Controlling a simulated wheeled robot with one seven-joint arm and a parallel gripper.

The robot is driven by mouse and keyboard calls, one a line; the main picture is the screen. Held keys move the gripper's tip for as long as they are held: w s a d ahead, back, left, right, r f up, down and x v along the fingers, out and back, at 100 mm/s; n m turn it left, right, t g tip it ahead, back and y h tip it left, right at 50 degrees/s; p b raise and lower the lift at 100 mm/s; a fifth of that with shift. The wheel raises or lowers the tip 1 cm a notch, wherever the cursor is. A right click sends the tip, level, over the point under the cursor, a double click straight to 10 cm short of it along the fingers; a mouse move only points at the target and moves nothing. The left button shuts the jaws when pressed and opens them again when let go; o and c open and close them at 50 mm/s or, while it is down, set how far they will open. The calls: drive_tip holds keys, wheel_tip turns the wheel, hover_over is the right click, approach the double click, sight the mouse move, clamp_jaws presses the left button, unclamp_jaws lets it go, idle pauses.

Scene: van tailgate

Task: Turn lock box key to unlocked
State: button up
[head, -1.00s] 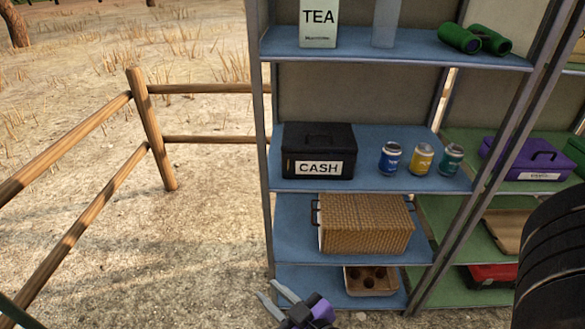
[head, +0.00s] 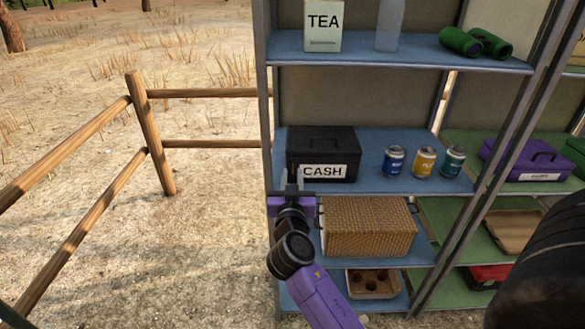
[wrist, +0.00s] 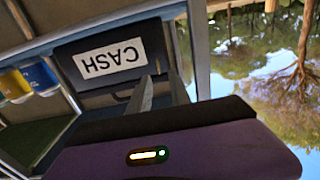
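The lock box is a black box (head: 330,145) with a white CASH label, standing at the left end of a blue shelf. In the wrist view the box (wrist: 150,42) appears upside down. My gripper (head: 292,183) is in front of the box's left front, left of the label. In the wrist view my gripper's two grey fingers (wrist: 159,85) point at the box front with a gap between them. No object is clearly seen held. I cannot make out the key; the fingers cover part of the box front. Contact with the box cannot be told.
Blue, yellow and teal cans (head: 424,162) stand right of the box. A wicker basket (head: 368,228) is on the shelf below, close to my wrist. The left shelf post (head: 268,125) is near my gripper. Open ground and a wooden fence (head: 150,130) lie to the left.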

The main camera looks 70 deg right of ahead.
drive_tip(key=x, duration=0.3)
drive_tip(key=shift+d, duration=0.1)
clamp_jaws()
idle(1.4)
